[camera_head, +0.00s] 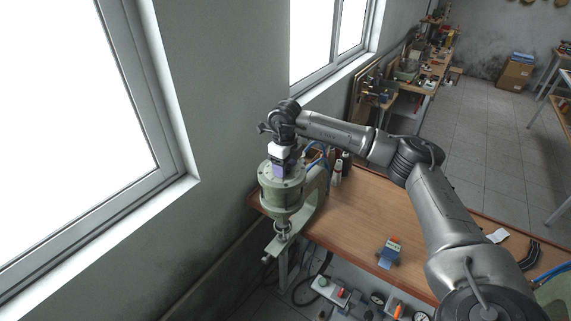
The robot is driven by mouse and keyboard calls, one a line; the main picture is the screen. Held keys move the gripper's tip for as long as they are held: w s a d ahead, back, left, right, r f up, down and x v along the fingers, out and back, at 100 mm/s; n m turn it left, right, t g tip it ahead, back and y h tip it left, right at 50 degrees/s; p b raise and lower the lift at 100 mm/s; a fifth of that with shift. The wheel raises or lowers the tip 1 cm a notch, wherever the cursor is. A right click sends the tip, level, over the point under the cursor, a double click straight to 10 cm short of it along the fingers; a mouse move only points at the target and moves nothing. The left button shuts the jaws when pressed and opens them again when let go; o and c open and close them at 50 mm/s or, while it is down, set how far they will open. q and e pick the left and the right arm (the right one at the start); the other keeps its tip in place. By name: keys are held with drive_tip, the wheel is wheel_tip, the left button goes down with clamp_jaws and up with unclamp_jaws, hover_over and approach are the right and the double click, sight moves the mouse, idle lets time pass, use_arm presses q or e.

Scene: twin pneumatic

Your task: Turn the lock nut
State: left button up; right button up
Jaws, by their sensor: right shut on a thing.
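A pale green pneumatic press (283,196) with a round flanged top stands at the left end of the wooden workbench. My right arm reaches in from the right, and my right gripper (281,168) points down onto the middle of the press's top. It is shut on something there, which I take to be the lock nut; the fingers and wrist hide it. A small purple-blue part shows at the gripper's fingers. My left gripper is not in view.
The wooden workbench (355,206) has free room in its middle. A small blue and orange item (389,252) lies near its front edge. Bottles (337,172) stand behind the press. A window wall is close on the left. Gauges and hoses sit below the bench.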

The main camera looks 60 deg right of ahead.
idle(0.5)
drive_tip(key=o, duration=0.9)
drive_tip(key=shift+r, duration=6.95)
